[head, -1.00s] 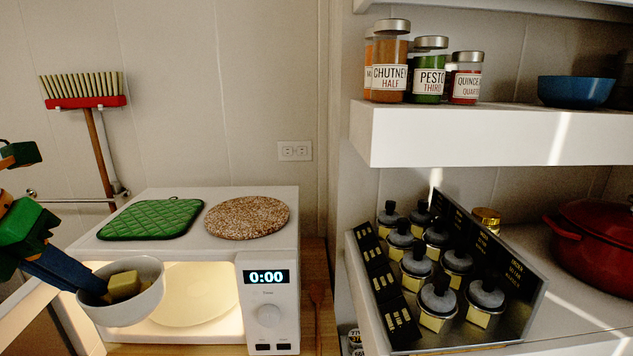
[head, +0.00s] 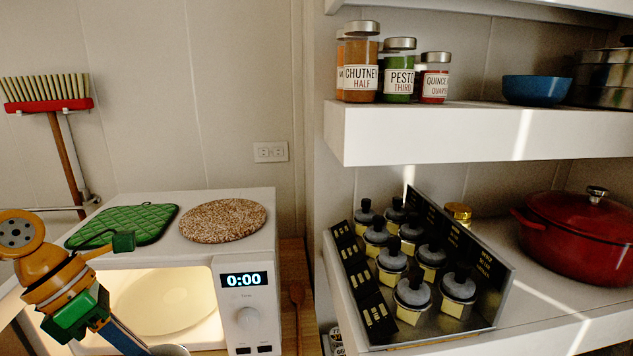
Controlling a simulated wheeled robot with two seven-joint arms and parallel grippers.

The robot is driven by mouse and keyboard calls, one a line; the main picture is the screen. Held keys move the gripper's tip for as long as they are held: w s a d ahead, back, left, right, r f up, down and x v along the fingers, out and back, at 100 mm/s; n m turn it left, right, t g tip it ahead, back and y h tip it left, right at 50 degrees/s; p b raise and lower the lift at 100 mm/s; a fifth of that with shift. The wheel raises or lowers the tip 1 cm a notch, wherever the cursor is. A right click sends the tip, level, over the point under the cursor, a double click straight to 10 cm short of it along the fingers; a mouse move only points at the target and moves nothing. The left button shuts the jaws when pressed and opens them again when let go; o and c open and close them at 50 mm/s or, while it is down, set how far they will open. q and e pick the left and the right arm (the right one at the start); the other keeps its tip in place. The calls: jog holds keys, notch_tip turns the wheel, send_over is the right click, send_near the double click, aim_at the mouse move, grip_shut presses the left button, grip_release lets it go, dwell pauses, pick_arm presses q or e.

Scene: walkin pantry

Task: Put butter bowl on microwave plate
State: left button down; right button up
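The butter bowl (head: 170,351) is white and almost wholly below the bottom edge of the head view; only a piece of its rim shows, and its butter is out of sight. My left gripper (head: 138,348) reaches down to the bowl's rim, its blue fingers seeming to grip it; the fingertips are mostly cut off. The bowl is low in front of the open, lit microwave (head: 228,262). The round microwave plate (head: 175,302) lies inside, pale and empty where it shows, partly hidden by my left arm. My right gripper is not in view.
A green quilted pad (head: 125,224) and a round speckled trivet (head: 224,220) lie on the microwave. On the right are a shelf with labelled jars (head: 360,75), a rack of several small jars (head: 410,290) and a red pot (head: 580,235).

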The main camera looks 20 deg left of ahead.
pick_arm(q)
jog(key=d+f+m, duration=0.1)
jog(key=w+d+f+m+g, duration=0.1)
jog(key=m, duration=0.1)
jog(key=w+d+f+m+g, duration=0.1)
jog(key=d+m, duration=0.1)
jog(key=shift+w+h, duration=0.15)
jog(key=shift+h, duration=0.15)
jog(key=w+d+f+m+g+y, duration=0.1)
jog(key=d+m+y, duration=0.3)
jog(key=m, duration=0.9)
jog(key=w+d+f+m+g+y, duration=0.1)
jog(key=d+f+m+g+y, duration=0.2)
jog(key=d+m, duration=0.7)
jog(key=f+m+y, duration=0.1)
jog(key=m+y, duration=0.1)
jog(key=m, duration=0.1)
jog(key=shift+f+m+g, duration=0.15)
jog(key=shift+m+g, duration=0.15)
jog(key=shift+m, duration=0.1)
jog(key=shift+d, duration=0.15)
